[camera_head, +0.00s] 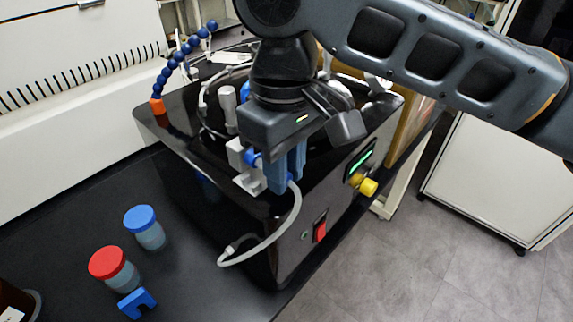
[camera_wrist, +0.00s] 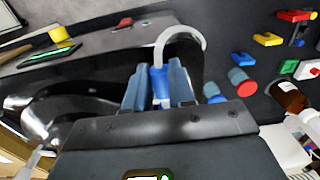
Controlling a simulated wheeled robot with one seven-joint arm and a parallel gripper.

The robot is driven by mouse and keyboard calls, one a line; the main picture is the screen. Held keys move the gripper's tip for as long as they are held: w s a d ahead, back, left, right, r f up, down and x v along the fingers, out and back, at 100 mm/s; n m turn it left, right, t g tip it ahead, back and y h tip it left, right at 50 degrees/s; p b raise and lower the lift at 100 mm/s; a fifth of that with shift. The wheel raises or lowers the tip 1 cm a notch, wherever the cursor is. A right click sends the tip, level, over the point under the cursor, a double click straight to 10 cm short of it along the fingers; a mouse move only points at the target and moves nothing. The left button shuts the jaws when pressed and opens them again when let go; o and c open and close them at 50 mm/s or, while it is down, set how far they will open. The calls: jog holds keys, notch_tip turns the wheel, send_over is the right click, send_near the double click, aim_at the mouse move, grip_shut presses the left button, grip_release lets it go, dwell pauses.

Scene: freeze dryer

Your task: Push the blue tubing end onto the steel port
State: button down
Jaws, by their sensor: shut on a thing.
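My gripper (camera_head: 283,178) is shut on the blue tubing end (camera_wrist: 160,85), which shows between the two blue fingers in the wrist view. From it the pale tubing (camera_head: 287,232) loops down in front of the black machine and curls to a loose-looking end at the lower left. In the wrist view the tubing (camera_wrist: 186,33) arcs away beyond the fingertips. A grey metal block (camera_head: 248,182) with a blue part sits just left of the fingers in the head view. I cannot clearly pick out the steel port; my gripper and wrist cover that area.
The black machine (camera_head: 230,215) has a red switch (camera_head: 320,229), a yellow knob (camera_head: 368,187) and a green display on its front. A blue segmented hose (camera_head: 183,52) rises at its back left. A blue-capped jar (camera_head: 146,228), red-capped jar (camera_head: 112,268) and blue clip (camera_head: 137,302) stand on the bench.

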jog(key=shift+a, duration=0.1)
dwell(0.4)
jog(key=c, duration=0.9)
grip_release()
notch_tip(320, 180, up, 8)
jog(key=shift+w+f+b, duration=0.1)
jog(key=shift+b, duration=0.25)
